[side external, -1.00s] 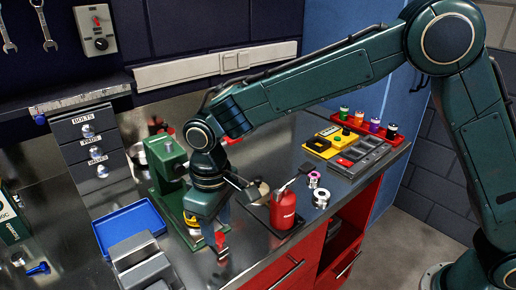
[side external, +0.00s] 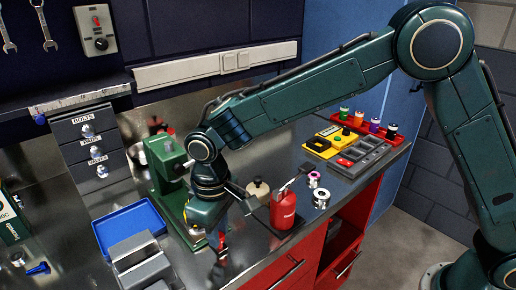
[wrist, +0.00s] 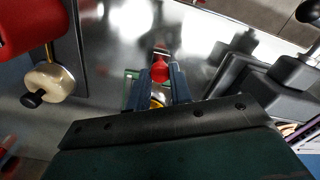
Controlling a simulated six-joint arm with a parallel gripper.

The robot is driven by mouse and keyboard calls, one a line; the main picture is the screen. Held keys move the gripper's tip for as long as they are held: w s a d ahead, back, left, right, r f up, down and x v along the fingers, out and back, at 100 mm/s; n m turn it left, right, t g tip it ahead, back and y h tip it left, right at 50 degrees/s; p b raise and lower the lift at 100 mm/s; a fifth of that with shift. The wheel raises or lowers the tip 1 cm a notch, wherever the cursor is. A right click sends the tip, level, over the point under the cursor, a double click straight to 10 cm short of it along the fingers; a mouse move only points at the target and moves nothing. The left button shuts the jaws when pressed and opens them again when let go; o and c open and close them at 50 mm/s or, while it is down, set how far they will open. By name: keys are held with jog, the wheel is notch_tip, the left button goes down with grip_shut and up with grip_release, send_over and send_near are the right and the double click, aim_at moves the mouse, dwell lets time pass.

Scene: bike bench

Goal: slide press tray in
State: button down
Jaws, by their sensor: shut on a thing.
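The green press (side external: 165,170) stands upright on the metal bench, left of my gripper. My gripper (side external: 221,250) points down at the bench's front edge, in front of the press. In the wrist view my gripper (wrist: 160,82) has its two blue-grey fingers on either side of a red knob (wrist: 160,71), shut on it. A bit of green and a yellow round part show beside and below the fingers. They seem to belong to the press tray, which is mostly hidden by my gripper, so I cannot tell how far out it is.
A red bottle (side external: 283,210) stands close to the right of my gripper, with a cream-knobbed item (side external: 257,190) behind it. A blue tray (side external: 129,227) and a grey vise-like block (side external: 142,262) lie left. Small spools (side external: 320,198) sit farther right.

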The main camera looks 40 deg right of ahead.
jog(key=shift+w, duration=2.5)
jog(key=c, duration=1.3)
grip_release()
jog(key=shift+o, duration=0.2)
jog(key=shift+r, duration=0.1)
notch_tip(320, 180, up, 14)
